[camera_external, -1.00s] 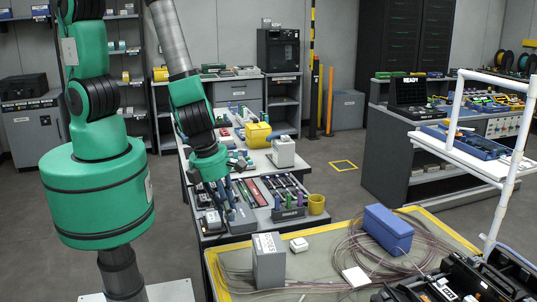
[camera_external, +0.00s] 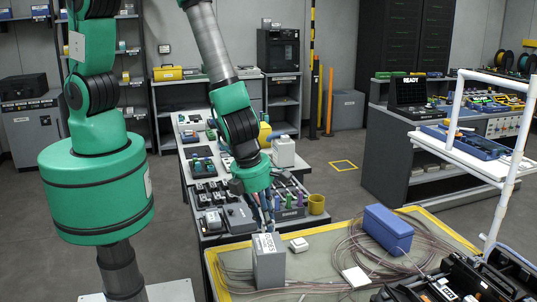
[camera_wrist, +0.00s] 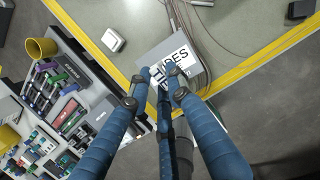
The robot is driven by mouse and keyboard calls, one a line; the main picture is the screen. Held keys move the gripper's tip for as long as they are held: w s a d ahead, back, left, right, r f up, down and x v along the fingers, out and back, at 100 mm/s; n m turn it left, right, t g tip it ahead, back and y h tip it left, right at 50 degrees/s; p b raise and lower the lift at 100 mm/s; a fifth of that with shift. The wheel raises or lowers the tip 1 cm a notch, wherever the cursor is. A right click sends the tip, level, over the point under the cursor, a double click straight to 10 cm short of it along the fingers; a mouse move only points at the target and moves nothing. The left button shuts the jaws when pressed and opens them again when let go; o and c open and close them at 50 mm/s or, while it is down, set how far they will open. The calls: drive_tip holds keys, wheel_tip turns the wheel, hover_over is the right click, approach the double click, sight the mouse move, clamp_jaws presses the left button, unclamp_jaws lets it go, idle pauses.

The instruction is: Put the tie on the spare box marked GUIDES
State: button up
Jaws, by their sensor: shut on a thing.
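The grey spare box (camera_external: 269,266) marked GUIDES stands upright on the yellow-edged table in the external view. Its lettered top (camera_wrist: 190,65) shows partly beyond my fingertips in the wrist view. My gripper (camera_external: 267,218) points down just above and behind the box, apart from it as far as I can see. In the wrist view its blue fingers (camera_wrist: 158,92) are drawn close together and overlap the box's label. The gripper is shut on the tie, but the tie is too small and too covered by the fingers to make out.
The yellow-edged table (camera_external: 330,236) also holds a small white box (camera_external: 299,244), a blue box (camera_external: 388,229) and coiled cables. A yellow cup (camera_external: 316,204) and rows of tools stand on the bench behind. Black cases fill the table's front right.

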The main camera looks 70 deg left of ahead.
sight(266, 242)
drive_tip(key=shift+f, duration=0.1)
drive_tip(key=shift+f+b, duration=0.5)
drive_tip(key=shift+f, duration=1.15)
drive_tip(key=shift+f, duration=0.15)
drive_tip(key=o, duration=0.8)
drive_tip(key=shift+r, duration=0.6)
drive_tip(key=p+v, duration=0.2)
drive_tip(key=v, duration=0.9)
drive_tip(key=shift+s+p, duration=0.1)
drive_tip(key=shift+p, duration=0.3)
drive_tip(key=shift+r, duration=0.1)
